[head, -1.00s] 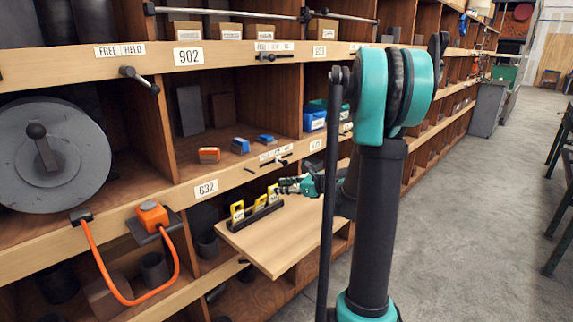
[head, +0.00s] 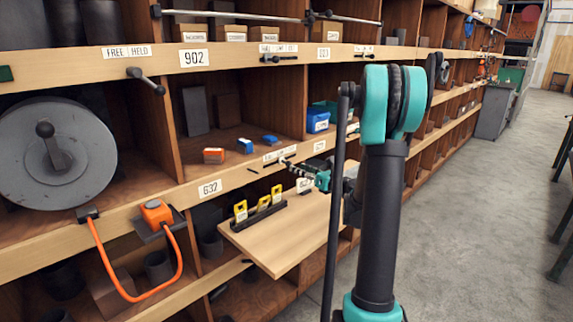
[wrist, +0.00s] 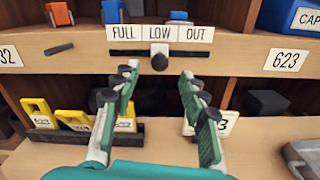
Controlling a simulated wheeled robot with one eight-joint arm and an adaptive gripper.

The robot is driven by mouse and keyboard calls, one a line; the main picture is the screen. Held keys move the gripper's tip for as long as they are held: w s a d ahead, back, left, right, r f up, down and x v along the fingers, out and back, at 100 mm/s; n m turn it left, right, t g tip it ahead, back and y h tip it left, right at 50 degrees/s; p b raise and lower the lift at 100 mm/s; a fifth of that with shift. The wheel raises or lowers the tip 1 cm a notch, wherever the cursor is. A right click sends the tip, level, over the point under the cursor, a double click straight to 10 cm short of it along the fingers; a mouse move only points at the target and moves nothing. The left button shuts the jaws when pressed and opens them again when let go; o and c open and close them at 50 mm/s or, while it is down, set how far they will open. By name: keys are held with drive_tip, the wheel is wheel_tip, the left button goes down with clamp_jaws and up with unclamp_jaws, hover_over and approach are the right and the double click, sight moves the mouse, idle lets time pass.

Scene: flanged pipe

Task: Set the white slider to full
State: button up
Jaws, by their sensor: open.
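The white slider (wrist: 159,49) with a dark round knob sits in a dark slot on the shelf edge, at the middle of the slot under the word LOW. The label (wrist: 160,33) above it reads FULL, LOW, OUT from left to right; it also shows in the head view (head: 281,151). My gripper (wrist: 159,76) is open and empty, its fingertips to the left and right of the knob in the wrist view. I cannot tell whether they reach the knob's depth. In the head view, my gripper (head: 289,163) is close to the shelf edge beside the slider.
Yellow numbered tags (head: 263,202) stand in a black rack on a wooden board (head: 285,238) below. Orange and blue blocks (head: 245,146) sit on the shelf above the slot. A 623 label (wrist: 286,60) is to the right. A dark bar (wrist: 59,49) is left of the slot.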

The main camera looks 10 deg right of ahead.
sight(286, 163)
drive_tip(key=x, duration=0.8)
clamp_jaws()
idle(0.5)
